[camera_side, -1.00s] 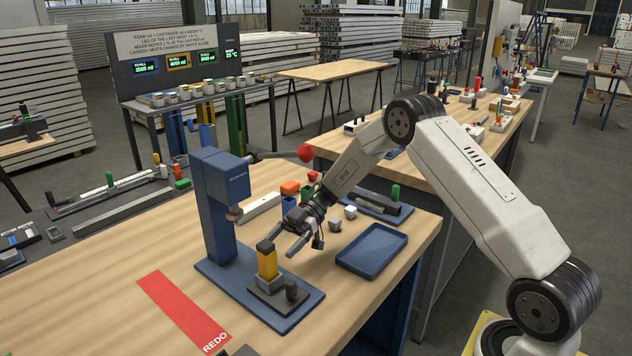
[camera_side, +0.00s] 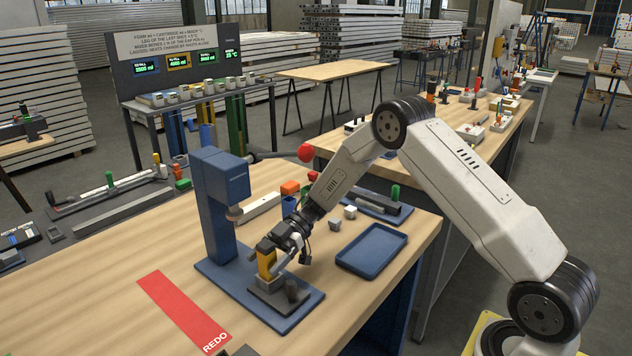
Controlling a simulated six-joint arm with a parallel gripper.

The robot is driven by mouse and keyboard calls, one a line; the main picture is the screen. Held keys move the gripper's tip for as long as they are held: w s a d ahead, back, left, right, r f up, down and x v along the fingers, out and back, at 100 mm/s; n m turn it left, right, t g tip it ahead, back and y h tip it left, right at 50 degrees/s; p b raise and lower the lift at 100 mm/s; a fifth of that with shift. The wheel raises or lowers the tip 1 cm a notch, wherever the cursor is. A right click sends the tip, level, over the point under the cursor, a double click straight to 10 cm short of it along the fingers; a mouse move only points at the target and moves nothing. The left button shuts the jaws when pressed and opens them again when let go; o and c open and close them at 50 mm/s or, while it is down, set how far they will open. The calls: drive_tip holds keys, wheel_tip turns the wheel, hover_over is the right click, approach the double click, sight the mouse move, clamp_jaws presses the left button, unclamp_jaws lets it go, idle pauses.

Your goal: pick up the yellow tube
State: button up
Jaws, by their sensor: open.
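The yellow tube (camera_side: 266,264) with a dark cap stands upright in a dark holder (camera_side: 268,293) on the blue base plate of the press (camera_side: 219,205). My gripper (camera_side: 273,260) is at the tube, with its open fingers reaching down around or beside its upper part. The fingers and gripper body hide the cap and part of the tube. I cannot tell whether a finger touches the tube.
The press column with its red-knobbed lever (camera_side: 305,152) rises left of and behind my gripper. An empty blue tray (camera_side: 372,249) lies to the right. A red REDO strip (camera_side: 183,310) lies front left.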

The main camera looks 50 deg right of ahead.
sight(266, 243)
clamp_jaws()
drive_tip(key=shift+r, duration=0.1)
idle(0.3)
drive_tip(key=shift+r, duration=3.35)
drive_tip(key=d, duration=1.8)
